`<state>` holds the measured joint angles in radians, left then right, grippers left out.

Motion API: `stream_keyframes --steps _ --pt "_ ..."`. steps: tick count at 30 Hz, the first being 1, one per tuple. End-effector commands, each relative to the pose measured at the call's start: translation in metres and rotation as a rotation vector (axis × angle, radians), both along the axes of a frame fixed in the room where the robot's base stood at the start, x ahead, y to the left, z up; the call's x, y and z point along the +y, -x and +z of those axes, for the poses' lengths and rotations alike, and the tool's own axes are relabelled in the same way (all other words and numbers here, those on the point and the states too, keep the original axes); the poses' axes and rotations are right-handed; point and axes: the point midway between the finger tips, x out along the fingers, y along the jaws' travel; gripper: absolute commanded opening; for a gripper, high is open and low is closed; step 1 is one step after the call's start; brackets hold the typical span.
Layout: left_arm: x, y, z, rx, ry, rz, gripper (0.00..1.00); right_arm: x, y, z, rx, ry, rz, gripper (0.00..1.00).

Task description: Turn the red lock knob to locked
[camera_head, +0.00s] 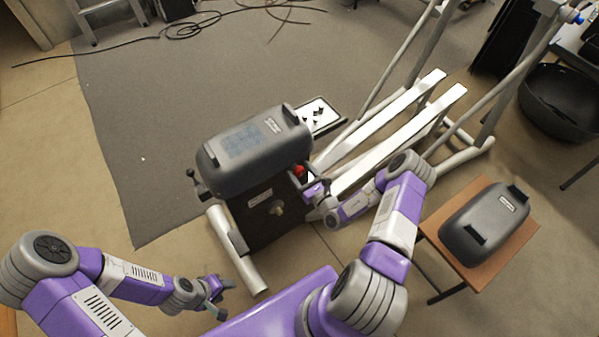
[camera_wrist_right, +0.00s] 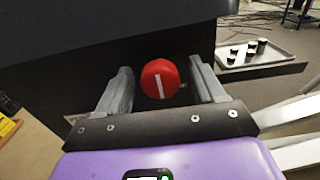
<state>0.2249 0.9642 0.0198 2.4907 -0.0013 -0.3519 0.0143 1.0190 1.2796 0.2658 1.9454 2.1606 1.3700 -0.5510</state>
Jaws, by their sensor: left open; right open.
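The red lock knob (camera_wrist_right: 160,78) is on the dark side panel of the elliptical machine, and a white line on its face runs nearly upright, slightly tilted. It also shows small in the head view (camera_head: 299,171). My right gripper (camera_wrist_right: 162,84) is open, with one finger on each side of the knob and a visible gap to each. In the head view my right gripper (camera_head: 306,180) is at the knob, its fingers partly hard to make out. My left gripper (camera_head: 222,285) is open and empty, low beside the machine's front foot.
The machine's grey cover (camera_head: 225,150) sits on its dark body. A second grey cover (camera_head: 478,228) lies on a small brown table (camera_head: 530,236) at right. A tray (camera_wrist_right: 232,58) with several small dark parts is behind the knob. Cables (camera_head: 190,32) lie on the carpet.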

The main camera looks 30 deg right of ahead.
Motion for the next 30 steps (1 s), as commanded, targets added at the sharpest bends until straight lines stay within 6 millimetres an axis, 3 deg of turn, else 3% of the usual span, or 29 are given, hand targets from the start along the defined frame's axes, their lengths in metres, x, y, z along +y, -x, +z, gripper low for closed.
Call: stream_keyframes --steps 12,22,30 --pt "0.0000 0.0000 -0.0026 0.000 0.000 0.000 0.47 0.0012 -0.0104 0.0007 0.000 -0.001 0.001 0.67" --pt "-0.0001 0.0001 -0.0027 0.000 0.000 0.000 0.47 0.0013 -0.0101 0.0005 0.000 -0.001 0.001 0.16" --pt "0.0000 0.0001 0.0010 0.000 0.000 0.000 0.47 0.0017 -0.0100 0.0011 -0.002 0.024 0.002 0.16"
